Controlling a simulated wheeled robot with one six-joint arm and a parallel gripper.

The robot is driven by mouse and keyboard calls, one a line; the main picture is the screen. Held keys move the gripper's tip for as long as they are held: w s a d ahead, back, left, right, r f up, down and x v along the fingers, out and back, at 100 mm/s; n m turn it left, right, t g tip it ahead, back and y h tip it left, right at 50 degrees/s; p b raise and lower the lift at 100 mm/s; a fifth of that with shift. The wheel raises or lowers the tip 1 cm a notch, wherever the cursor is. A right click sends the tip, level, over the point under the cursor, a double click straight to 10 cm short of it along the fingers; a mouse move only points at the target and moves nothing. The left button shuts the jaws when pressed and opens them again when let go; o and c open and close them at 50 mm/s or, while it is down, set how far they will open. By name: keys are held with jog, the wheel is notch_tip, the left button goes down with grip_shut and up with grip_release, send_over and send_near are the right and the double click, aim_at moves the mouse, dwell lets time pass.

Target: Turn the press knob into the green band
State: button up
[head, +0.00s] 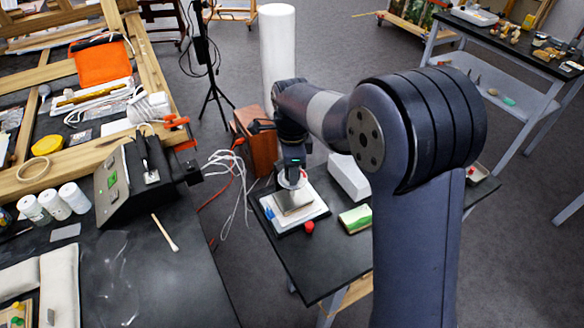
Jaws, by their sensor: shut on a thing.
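The press (307,213), a white base with a grey metal plate (294,201) on it, sits on the small black table in the middle of the head view. My gripper (292,181) points down over the back of the press. It is shut on the press knob, which is mostly hidden by the fingers; only a pale rounded edge shows around them. The green band and the knob's angle are too small or hidden to tell.
A wooden box (256,140) and loose white cables (232,175) are behind and left. A cluttered bench stands left.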

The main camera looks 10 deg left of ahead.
jog(key=o, duration=1)
jog(key=shift+r, duration=0.1)
notch_tip(320, 180, up, 11)
jog(key=shift+b, duration=0.45)
notch_tip(320, 180, down, 11)
jog(key=shift+f+p, duration=0.1)
jog(key=shift+p, duration=0.35)
jog(key=shift+n, duration=0.3)
